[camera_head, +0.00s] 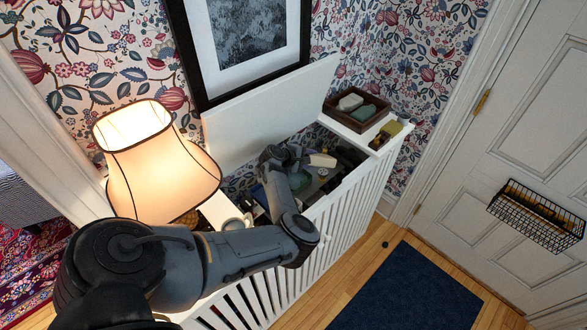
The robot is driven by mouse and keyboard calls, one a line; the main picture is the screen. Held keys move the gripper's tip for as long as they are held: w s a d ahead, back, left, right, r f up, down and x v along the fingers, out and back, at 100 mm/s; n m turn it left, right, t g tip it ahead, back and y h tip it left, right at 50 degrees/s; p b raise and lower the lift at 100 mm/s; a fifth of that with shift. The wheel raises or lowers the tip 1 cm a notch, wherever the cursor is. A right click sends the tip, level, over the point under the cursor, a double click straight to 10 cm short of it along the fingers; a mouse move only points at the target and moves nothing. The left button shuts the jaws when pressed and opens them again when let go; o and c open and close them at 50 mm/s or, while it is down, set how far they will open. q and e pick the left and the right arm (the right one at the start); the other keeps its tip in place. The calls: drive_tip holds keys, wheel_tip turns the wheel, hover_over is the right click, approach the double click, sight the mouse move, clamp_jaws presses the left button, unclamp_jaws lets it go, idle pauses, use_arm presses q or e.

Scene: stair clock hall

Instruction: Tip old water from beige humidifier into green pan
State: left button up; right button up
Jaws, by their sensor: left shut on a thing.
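My left arm reaches over the white slatted cabinet, and its gripper (304,160) is down at the cabinet's open top. The gripper is shut on a small beige thing (322,160), which looks like the beige humidifier. It is held tilted, and the wrist hides part of it. My right gripper is not in view.
The cabinet's white lid (268,112) stands raised behind the opening. A lit lamp (158,165) stands close to my arm on the left. A brown tray (343,122) with soap-like blocks sits at the cabinet's right end. A wire basket (536,215) hangs on the door.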

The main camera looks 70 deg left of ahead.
sight(319, 155)
use_arm(q)
drive_tip(key=shift+w+r+m+g+p, duration=0.2)
drive_tip(key=shift+r+g+p, duration=0.75)
drive_tip(key=shift+p, duration=0.65)
drive_tip(key=shift+w+r+m+g+p, duration=0.1)
drive_tip(key=shift+r+m+g+p, duration=0.35)
drive_tip(key=shift+g+p, duration=0.95)
drive_tip(key=r+g+p, duration=0.1)
drive_tip(key=p, duration=0.1)
drive_tip(key=shift+w+y+p, duration=0.3)
drive_tip(key=shift+p, duration=0.1)
drive_tip(key=shift+w+d+f+g, duration=0.1)
drive_tip(key=shift+w+d+g, duration=0.1)
drive_tip(key=shift+w+g, duration=0.6)
drive_tip(key=shift+w+d+f+m+g+b, duration=0.15)
drive_tip(key=shift+w+m+g+b, duration=0.1)
drive_tip(key=shift+w+g+b, duration=0.45)
drive_tip(key=w+g+b, duration=0.1)
drive_tip(key=b, duration=0.3)
drive_tip(key=g+b, duration=0.1)
drive_tip(key=b, duration=0.4)
drive_tip(key=w+g+b, duration=0.1)
drive_tip(key=b, duration=0.4)
drive_tip(key=shift+w+d+f+m+g+y, duration=0.3)
drive_tip(key=shift+d+f+m+g+y, duration=0.05)
drive_tip(key=shift+m+y, duration=0.05)
drive_tip(key=shift+r+b, duration=0.25)
drive_tip(key=shift+b, duration=1.05)
wheel_tip(319, 155, up, 5)
drive_tip(key=p, duration=0.5)
